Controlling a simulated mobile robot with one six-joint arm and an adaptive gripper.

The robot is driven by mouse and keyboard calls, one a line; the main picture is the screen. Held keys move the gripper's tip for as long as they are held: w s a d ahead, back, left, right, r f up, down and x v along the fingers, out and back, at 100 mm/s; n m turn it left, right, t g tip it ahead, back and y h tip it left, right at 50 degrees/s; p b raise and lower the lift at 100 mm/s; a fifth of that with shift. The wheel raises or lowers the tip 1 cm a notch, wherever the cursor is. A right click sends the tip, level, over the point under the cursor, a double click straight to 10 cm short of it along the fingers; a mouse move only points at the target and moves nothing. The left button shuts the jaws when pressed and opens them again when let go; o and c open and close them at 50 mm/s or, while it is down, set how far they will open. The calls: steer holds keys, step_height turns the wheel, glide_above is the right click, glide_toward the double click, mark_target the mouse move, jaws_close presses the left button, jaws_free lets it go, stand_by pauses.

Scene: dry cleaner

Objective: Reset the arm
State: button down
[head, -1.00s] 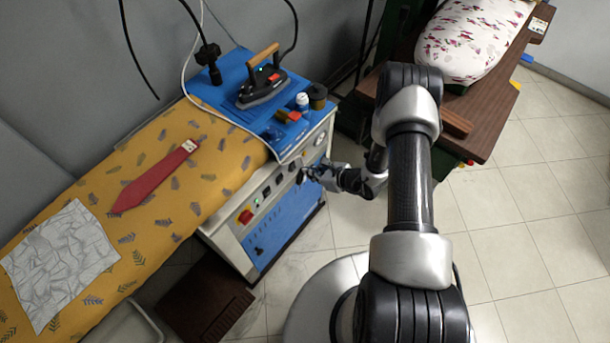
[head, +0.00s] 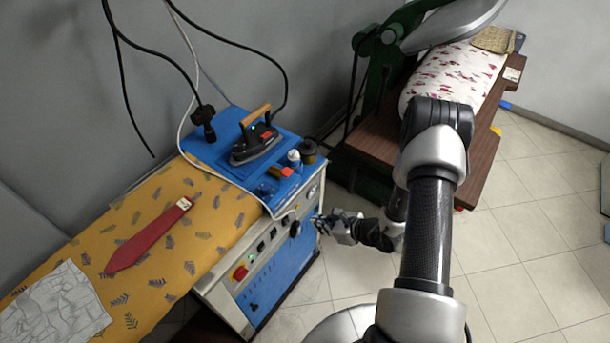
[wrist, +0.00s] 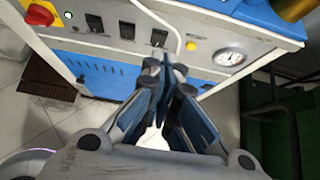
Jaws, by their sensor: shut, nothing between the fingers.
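My gripper (head: 318,222) is shut and empty, in front of the control panel of the ironing station. In the wrist view my gripper (wrist: 172,68) has its fingertips together, pointing at the panel below a white cable. Whether the fingertips touch the panel I cannot tell. My arm reaches up from the bottom of the head view, bends at the elbow and comes down to the left toward the panel.
The ironing station (head: 275,283) carries an iron (head: 257,142) on a blue top. A yellow padded board (head: 140,215) holds a red tie-like piece (head: 147,238) and a crumpled grey cloth (head: 55,300). A brown press table (head: 480,165) stands at right. Tiled floor (head: 520,250) is free at lower right.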

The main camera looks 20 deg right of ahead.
steer(key=a+r+n+g+y, duration=0.2)
steer(key=a+r+n, duration=0.3)
steer(key=r, duration=0.5)
steer(key=a+r+n+g+y, duration=0.1)
steer(key=a+r+n+y, duration=0.1)
steer(key=a+r+n, duration=0.6)
steer(key=s+a+r+n+g+h+b, duration=0.15)
steer(key=s+r+n+g, duration=0.35)
steer(key=s+r, duration=0.65)
steer(key=s+d+r+n+t+h, duration=0.4)
steer(key=s+d+r+n+h, duration=0.4)
steer(key=s+n, duration=0.2)
steer(key=shift+s+d+r+n+h+b, duration=0.2)
steer(key=shift+s+r+n+h+b, duration=0.2)
steer(key=shift+s, duration=0.35)
